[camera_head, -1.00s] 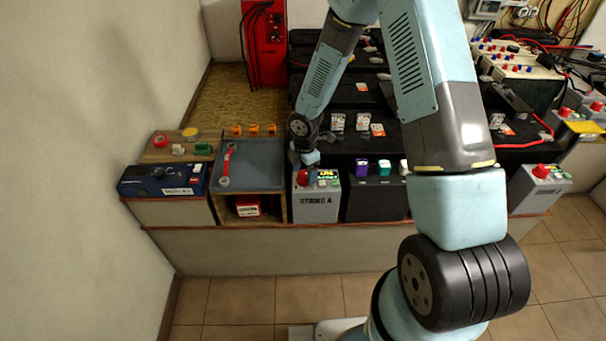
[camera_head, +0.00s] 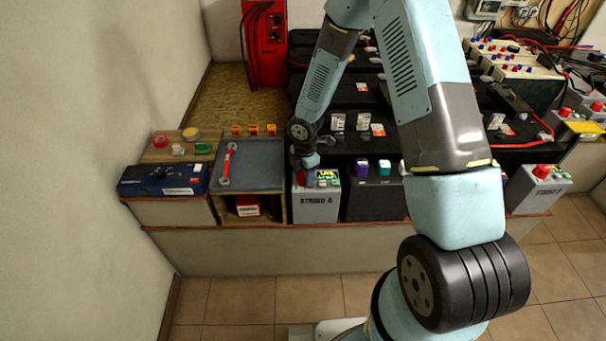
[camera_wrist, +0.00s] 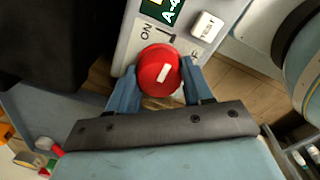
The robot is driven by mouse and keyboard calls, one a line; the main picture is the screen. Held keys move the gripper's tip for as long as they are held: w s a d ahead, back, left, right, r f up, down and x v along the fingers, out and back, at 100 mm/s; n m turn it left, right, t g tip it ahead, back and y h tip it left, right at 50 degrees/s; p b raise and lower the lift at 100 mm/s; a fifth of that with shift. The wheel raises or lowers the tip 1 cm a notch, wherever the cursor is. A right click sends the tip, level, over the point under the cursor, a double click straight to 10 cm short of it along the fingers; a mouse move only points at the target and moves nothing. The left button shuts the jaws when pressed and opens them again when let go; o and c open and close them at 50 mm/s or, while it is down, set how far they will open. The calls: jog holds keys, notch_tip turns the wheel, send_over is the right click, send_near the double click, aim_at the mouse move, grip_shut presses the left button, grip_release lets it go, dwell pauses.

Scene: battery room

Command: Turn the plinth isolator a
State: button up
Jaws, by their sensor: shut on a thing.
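The plinth isolator a is a grey box (camera_head: 317,207) marked "STRING A" on its front. It has a red round knob (camera_wrist: 160,70) with a white bar on its face. In the wrist view my gripper (camera_wrist: 158,85) has one blue finger on each side of the knob and is shut on it. The white bar on the knob lies slanted. "ON" and part of another marking show on the plate beside the knob. A white button marked "TEST" (camera_wrist: 207,26) and a green label (camera_wrist: 163,10) are close by. In the head view my gripper (camera_head: 306,172) partly covers the knob.
A grey tray (camera_head: 262,172) with a red wrench (camera_head: 226,165) lies left of the isolator. A black box (camera_head: 374,203) stands close on its right. A second grey box with a red knob (camera_head: 541,171) stands at the far right. Black batteries fill the bench behind.

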jog(key=shift+c, duration=0.5)
jog(key=shift+a, duration=0.15)
jog(key=shift+m, duration=0.3)
jog(key=m, duration=0.3)
jog(key=shift+m, duration=0.3)
jog(key=m, duration=0.5)
jog(key=shift+w, duration=0.1)
jog(key=m, duration=0.5)
jog(key=shift+w, duration=0.1)
jog(key=shift+r+m, duration=0.1)
jog(key=shift+m, duration=1.7)
